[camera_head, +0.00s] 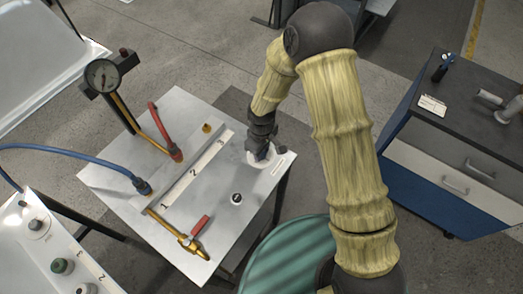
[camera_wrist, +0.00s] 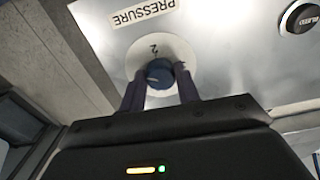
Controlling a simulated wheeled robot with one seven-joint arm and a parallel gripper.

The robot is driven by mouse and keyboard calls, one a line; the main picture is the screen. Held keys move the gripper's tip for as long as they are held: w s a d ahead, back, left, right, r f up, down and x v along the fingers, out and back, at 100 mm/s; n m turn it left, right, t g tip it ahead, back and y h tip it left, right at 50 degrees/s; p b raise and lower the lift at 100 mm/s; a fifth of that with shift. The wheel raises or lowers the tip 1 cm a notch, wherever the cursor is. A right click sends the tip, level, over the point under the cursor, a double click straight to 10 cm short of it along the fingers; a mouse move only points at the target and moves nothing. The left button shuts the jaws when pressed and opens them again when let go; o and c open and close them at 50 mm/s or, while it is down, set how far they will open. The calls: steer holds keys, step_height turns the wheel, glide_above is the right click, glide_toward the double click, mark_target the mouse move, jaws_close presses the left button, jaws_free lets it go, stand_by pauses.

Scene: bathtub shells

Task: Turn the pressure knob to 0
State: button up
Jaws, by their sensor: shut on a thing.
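The pressure knob (camera_wrist: 160,72) is a round blue-grey knob on a white dial plate (camera_wrist: 188,52), under a label reading PRESSURE (camera_wrist: 142,12) in the wrist view. A digit that looks like 2 shows on the plate just above the knob. My gripper (camera_wrist: 160,84) has its two dark fingers on either side of the knob, shut on it. In the head view my gripper (camera_head: 262,150) is at the right edge of the grey panel table, over the white dial, and hides most of the knob. The knob's pointer is not clear.
A black button labelled BLEED (camera_wrist: 301,17) is near the dial; it also shows in the head view (camera_head: 237,198). The panel table (camera_head: 215,240) carries a gauge (camera_head: 103,75), red hose (camera_head: 160,128), blue hose (camera_head: 75,152) and red-handled valve (camera_head: 197,228). A blue cabinet (camera_head: 425,190) stands right.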

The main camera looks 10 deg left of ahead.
steer(key=n, duration=0.3)
steer(key=shift+w+r+n, duration=0.1)
steer(key=shift+w+n, duration=0.05)
steer(key=shift+n, duration=0.15)
steer(key=n, duration=0.3)
steer(key=shift+n+p, duration=0.3)
steer(key=n+p, duration=0.2)
steer(key=n, duration=0.4)
steer(key=shift+w+a, duration=0.1)
steer(key=shift+w, duration=0.05)
steer(key=n+p, duration=0.2)
steer(key=n, duration=0.4)
steer(key=shift+r, duration=0.1)
steer(key=shift+a+n+p, duration=0.15)
steer(key=shift+n+p, duration=0.95)
steer(key=shift+n, duration=1.1)
steer(key=o, duration=1)
